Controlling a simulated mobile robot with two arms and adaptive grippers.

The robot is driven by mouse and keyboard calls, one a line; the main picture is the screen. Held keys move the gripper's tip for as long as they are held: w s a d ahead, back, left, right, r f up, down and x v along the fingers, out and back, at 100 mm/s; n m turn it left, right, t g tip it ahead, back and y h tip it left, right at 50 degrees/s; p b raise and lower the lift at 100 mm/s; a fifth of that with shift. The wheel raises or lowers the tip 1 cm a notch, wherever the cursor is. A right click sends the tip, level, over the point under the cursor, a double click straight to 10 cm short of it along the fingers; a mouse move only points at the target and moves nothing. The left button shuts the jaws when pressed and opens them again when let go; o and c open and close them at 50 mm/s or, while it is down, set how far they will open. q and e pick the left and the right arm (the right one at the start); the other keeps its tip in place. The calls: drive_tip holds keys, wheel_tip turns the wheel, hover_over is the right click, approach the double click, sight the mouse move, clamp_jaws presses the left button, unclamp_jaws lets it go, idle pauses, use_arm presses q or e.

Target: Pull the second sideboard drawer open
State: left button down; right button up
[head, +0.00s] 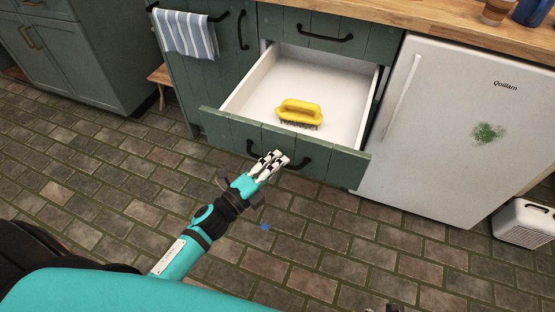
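The second sideboard drawer (230,131) is pulled well out below the top drawer. It has a green plank front and a white inside. Its black bow handle (300,165) is on the front. My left gripper (274,160) is at the middle of this handle, its pale fingers close together around the bar. The fingers hide the middle of the handle. A yellow scrubbing brush (300,110) lies in the drawer, bristles down. My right gripper does not show; a small dark piece at the bottom edge is too cut off to name.
The top drawer (375,45) is shut. A white fridge (440,130) stands close on the right, with a white box-like appliance (525,222) on the floor beyond. A striped towel (186,36) hangs at left. The brick-patterned floor (120,180) before the sideboard is mostly clear.

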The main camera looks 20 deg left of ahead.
use_arm(q)
drive_tip(key=shift+f, duration=0.2)
drive_tip(key=c, duration=1.5)
unclamp_jaws()
drive_tip(key=shift+o, duration=0.5)
drive_tip(key=shift+r, duration=0.1)
drive_tip(key=v, duration=1.2)
